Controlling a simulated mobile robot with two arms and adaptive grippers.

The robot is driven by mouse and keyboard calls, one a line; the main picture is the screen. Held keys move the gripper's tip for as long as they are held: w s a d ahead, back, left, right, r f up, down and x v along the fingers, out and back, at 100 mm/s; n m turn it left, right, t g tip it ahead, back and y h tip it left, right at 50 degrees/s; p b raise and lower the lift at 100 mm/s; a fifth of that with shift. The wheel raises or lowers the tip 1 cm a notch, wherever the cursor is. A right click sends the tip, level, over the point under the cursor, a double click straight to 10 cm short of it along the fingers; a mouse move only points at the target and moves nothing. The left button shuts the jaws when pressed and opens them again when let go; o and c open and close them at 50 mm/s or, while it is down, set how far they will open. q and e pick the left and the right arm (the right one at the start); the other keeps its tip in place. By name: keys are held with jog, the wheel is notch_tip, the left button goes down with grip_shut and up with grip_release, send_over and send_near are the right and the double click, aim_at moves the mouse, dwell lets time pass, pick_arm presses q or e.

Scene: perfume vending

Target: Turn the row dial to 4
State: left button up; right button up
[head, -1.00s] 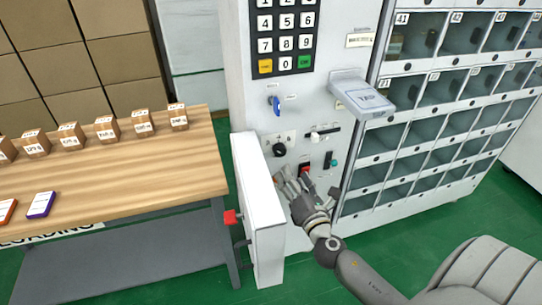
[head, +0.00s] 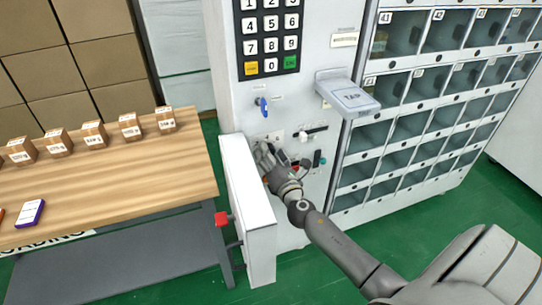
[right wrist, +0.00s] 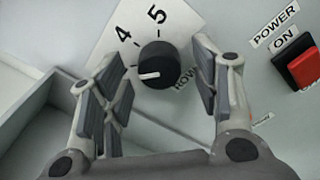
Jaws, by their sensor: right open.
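The row dial (right wrist: 157,62) is a round black knob on a white label plate (right wrist: 112,38) in the right wrist view. The numbers 4 and 5 show above it, and the word ROW is partly covered at its lower right. The knob's white mark points left, below the 4. My right gripper (right wrist: 156,75) is open, with one finger on each side of the knob; both look apart from it. In the head view my right gripper (head: 265,158) hides the dial on the machine's front panel. My left gripper is not in view.
A red POWER switch (right wrist: 303,68) sits right of the dial. Above are a blue key (head: 263,104), a keypad (head: 268,42) and a jutting TAP box (head: 348,95). A white open door (head: 248,210) stands left of my arm, beside a wooden table (head: 110,190).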

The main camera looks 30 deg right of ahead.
jog(key=shift+c, duration=0.5)
jog(key=c, duration=1)
jog(key=shift+o, duration=0.2)
jog(key=shift+f+m, duration=0.1)
jog(key=shift+m, duration=0.3)
jog(key=shift+m+b, duration=1.05)
jog(key=shift+m, duration=3.45)
